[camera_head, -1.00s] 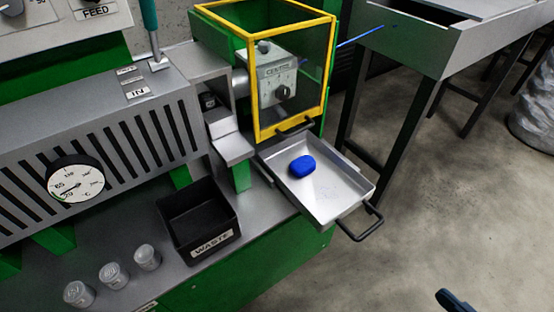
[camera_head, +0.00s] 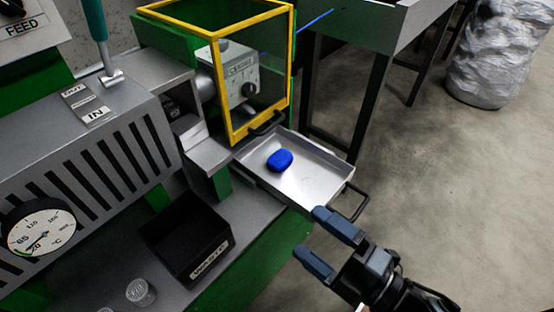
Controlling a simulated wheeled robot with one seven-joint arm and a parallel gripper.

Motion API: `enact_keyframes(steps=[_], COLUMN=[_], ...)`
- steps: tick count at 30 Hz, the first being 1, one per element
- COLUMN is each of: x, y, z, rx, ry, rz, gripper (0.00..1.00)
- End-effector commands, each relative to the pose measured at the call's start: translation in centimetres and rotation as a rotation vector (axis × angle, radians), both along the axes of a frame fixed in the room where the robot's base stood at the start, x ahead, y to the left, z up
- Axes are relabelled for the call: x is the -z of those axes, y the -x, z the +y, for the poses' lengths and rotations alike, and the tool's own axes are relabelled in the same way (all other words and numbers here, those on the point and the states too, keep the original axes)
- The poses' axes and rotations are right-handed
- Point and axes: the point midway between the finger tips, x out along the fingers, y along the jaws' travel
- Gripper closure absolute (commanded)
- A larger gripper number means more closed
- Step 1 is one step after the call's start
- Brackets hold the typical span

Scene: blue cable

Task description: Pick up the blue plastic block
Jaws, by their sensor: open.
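The blue plastic block (camera_head: 280,160) is a small rounded piece lying in the shallow metal tray (camera_head: 318,182), towards its left side. The tray sticks out below the yellow-framed guard and has a black handle (camera_head: 357,203) at its right end. My gripper (camera_head: 326,243) is in the lower right of the view, open and empty, with its two dark fingers apart. It is to the lower right of the tray and block, clear of the block. Nothing hides the block.
The yellow-framed guard (camera_head: 232,92) stands just behind the tray. A black waste bin (camera_head: 187,240) sits left of my gripper on the machine's ledge. A small jar (camera_head: 140,292) stands at the lower left. Grey floor (camera_head: 430,180) is open to the right.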

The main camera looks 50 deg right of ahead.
Motion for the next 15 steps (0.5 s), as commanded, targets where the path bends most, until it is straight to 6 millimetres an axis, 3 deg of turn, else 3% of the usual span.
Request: enact_keyframes(steps=[8,15], x=[5.0,9.8], y=[-9.1,-15.6], z=[-4.4,-12.1], rx=[-0.055,-0.168], ry=[0.786,1.422], rz=[-0.018,0.088], gripper=[0.0,0.0])
